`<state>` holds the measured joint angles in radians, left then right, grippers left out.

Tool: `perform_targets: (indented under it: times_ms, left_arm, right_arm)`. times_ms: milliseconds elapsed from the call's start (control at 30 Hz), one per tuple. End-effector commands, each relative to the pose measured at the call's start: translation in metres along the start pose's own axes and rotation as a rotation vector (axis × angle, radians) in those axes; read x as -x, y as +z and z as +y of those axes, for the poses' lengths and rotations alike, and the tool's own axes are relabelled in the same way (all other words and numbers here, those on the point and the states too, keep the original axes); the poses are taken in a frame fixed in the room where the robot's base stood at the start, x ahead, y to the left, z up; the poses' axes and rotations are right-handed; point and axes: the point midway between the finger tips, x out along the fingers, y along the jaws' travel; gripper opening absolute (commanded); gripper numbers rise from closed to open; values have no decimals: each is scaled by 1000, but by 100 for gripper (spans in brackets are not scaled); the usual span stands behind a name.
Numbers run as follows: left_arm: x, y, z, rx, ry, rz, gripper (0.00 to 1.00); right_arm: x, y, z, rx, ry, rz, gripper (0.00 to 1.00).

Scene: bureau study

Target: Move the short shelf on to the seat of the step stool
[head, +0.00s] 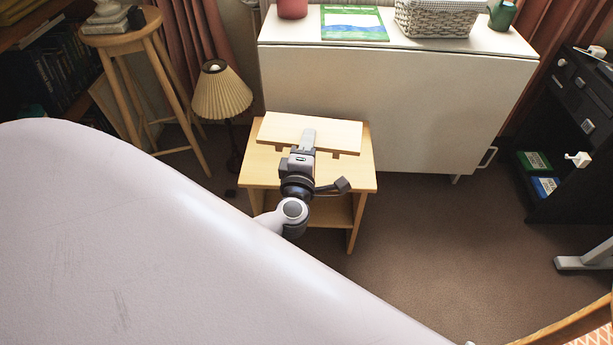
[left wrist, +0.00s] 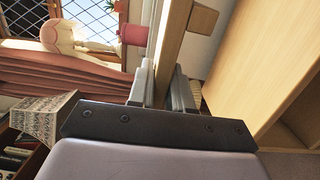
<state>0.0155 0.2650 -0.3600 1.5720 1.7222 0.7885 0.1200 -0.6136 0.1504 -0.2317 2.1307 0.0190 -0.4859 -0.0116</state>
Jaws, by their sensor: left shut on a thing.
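The short shelf (head: 338,134) is a pale wooden board with small blocks under it. It lies roughly level over the back part of the step stool's seat (head: 262,172). My left gripper (head: 308,136) is shut on the shelf's near edge, around the middle of its length. In the left wrist view the fingers (left wrist: 164,88) pinch the shelf (left wrist: 173,42) from both faces. The stool (left wrist: 262,60) shows to the right there, with a narrow gap between it and the shelf's block. Whether the blocks touch the seat elsewhere is hidden. My right gripper is out of view.
A white drop-leaf table (head: 390,105) stands right behind the stool, with a basket (head: 436,20) and a green book (head: 352,23) on top. A pleated lamp (head: 221,92) and round stool (head: 125,40) stand left. Carpet (head: 430,235) is clear at right.

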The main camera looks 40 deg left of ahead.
Motion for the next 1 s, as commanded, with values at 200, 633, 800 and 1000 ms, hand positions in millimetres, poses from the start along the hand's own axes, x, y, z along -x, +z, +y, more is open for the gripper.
perform_targets:
  times_ms: [200,633,800,1000]
  left_arm:
    - [-17,-5,-74,5,-9,81,0]
    - [-23,-8,-110,6,-13,116,0]
    - [-22,-7,-128,5,-13,114,0]
    - [-22,-7,-148,5,-12,115,0]
  right_arm:
    - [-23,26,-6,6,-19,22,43]
    - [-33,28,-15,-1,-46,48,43]
    - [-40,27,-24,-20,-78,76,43]
    - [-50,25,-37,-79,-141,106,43]
